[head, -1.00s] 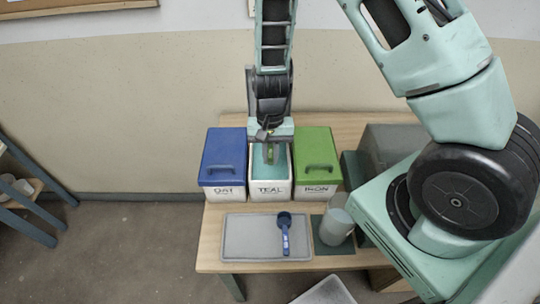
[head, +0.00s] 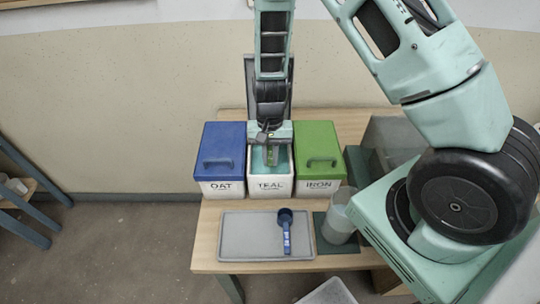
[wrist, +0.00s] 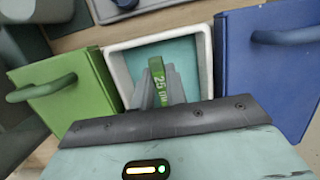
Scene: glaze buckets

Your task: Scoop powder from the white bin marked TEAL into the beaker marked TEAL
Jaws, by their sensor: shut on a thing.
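The white bin marked TEAL (head: 271,186) stands open in the middle of the row, with teal powder (head: 258,161) inside. My gripper (head: 271,152) points down into it and is shut on a green scoop handle (wrist: 158,78), which reads 25 GM in the wrist view. The scoop's bowl is hidden, so I cannot tell what it holds. A clear beaker (head: 338,222) stands upright on a dark green mat at the right. I cannot read a mark on it.
A bin with a blue lid (head: 221,150) stands left of TEAL, and the IRON bin with a green lid (head: 317,148) stands right. A blue scoop (head: 286,232) lies on a grey tray (head: 247,240) in front. The tray's left part is clear.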

